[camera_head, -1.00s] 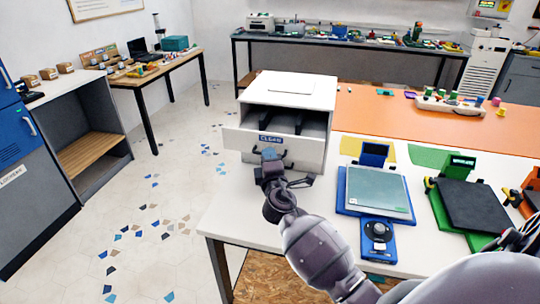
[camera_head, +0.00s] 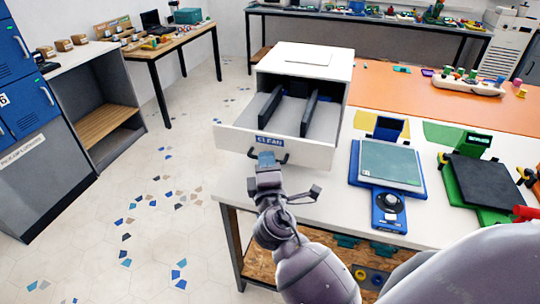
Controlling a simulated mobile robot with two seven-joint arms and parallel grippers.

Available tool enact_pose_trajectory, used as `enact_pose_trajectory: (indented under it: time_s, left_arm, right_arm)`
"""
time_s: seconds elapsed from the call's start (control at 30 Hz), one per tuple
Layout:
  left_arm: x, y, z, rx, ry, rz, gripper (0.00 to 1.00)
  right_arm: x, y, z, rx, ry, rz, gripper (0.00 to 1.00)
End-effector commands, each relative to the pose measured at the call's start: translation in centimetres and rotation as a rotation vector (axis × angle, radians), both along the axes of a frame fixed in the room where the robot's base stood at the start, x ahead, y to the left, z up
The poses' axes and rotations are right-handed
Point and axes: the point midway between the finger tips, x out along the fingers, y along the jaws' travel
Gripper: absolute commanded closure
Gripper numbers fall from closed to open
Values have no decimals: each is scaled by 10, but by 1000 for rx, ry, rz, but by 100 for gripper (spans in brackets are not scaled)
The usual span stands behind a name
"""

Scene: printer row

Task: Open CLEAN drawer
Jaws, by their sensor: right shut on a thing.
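The white cabinet (camera_head: 321,60) stands at the table's left end. Its CLEAN drawer (camera_head: 311,151) is pulled well out, with a blue CLEAN label on its front. Two dark upright dividers (camera_head: 309,113) stand inside the drawer, and I see nothing else in it. The dark handle (camera_head: 284,158) is on the drawer front below the label. My right gripper (camera_head: 267,161) is at the handle and shut on it. My left gripper is not in view.
Right of the drawer, a blue device with a pale plate (camera_head: 390,163) and a green one with a black plate (camera_head: 482,183) stand on the white table (camera_head: 336,205). An orange mat (camera_head: 440,104) lies behind. Open floor is at left.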

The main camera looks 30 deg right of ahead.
Motion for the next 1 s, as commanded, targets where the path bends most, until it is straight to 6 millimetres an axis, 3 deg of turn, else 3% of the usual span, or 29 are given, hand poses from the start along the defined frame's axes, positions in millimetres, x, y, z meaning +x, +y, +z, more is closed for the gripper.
enact_pose_trajectory:
  time_s: [0.33, 0.37, 0.5, 0.83, 1.0]
  left_arm:
    - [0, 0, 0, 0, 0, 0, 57]
    - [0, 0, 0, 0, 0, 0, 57]
    - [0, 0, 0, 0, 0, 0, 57]
    - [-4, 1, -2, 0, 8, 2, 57]
    - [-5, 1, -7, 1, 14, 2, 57]
  right_arm:
    - [-1, 1, 0, 0, 0, 0, 100]
    - [-1, 1, 0, 0, 0, 0, 87]
    - [-1, 1, 0, 0, 0, 0, 65]
    - [-3, 2, -1, 0, 1, 1, 64]
    - [-18, 10, -6, 2, 4, 1, 64]
